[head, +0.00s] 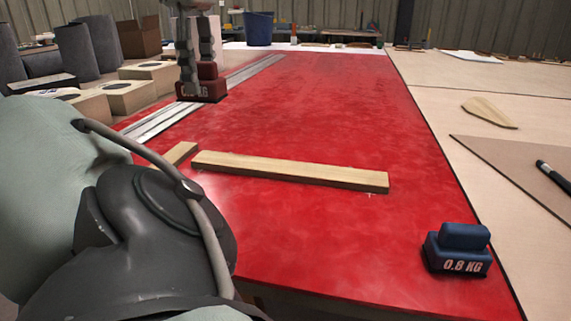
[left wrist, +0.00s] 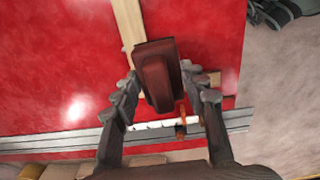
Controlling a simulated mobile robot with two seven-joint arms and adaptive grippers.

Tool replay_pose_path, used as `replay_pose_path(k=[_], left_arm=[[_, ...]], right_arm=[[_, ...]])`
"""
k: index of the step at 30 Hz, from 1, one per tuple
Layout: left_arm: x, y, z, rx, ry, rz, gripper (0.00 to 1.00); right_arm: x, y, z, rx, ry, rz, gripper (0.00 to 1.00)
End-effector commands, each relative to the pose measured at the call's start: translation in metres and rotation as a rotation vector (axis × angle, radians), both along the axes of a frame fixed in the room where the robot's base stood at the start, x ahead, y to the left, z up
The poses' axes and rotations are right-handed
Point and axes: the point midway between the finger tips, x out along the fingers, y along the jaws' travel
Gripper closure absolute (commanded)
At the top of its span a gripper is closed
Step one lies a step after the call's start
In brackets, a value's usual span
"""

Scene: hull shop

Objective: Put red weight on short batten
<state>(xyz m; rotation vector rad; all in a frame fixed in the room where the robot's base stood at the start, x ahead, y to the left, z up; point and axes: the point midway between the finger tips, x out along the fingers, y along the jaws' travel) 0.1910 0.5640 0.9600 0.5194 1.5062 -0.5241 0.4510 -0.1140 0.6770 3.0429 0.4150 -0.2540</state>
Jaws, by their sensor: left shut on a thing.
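My left gripper (head: 198,66) is at the upper left of the head view, shut on the dark red weight (head: 212,90). In the left wrist view the red weight (left wrist: 158,78) sits between the two fingers (left wrist: 160,82), appearing raised, and hides part of the battens. The short batten (head: 180,153) lies on the red table, just left of the long batten (head: 290,171), nearer than the weight in the head view. A piece of pale wood (left wrist: 213,79) shows right of the weight in the left wrist view. My right gripper is not in view.
A blue 0.8 kg weight (head: 460,250) stands at the red table's (head: 330,110) near right corner. Metal strips (head: 160,120) lie along its left side. Pale blocks (head: 128,95) stand beyond the left edge. The middle and far right of the tabletop are clear.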

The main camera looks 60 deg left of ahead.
Motion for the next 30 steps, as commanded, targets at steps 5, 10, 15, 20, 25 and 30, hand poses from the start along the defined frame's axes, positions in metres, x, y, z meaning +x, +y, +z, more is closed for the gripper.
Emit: replay_pose_path(k=[5, 10, 15, 20, 25, 30], left_arm=[[-0.034, 0.004, -0.021, 0.002, -0.006, -0.025, 1.0], [-0.042, 0.005, -0.034, 0.003, -0.001, -0.039, 1.0], [-0.018, 0.008, -0.051, 0.002, 0.005, -0.042, 1.0], [0.017, 0.012, -0.071, 0.0, 0.002, -0.045, 1.0], [0.048, 0.015, -0.09, 0.002, 0.001, -0.042, 1.0], [0.066, 0.018, -0.1, 0.004, -0.002, -0.04, 1.0]], right_arm=[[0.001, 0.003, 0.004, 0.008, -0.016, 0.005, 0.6], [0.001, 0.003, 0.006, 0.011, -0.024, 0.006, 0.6], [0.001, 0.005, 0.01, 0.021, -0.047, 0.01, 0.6], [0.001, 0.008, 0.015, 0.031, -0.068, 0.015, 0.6], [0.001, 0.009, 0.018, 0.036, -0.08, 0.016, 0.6], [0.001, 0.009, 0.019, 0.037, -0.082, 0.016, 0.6]])
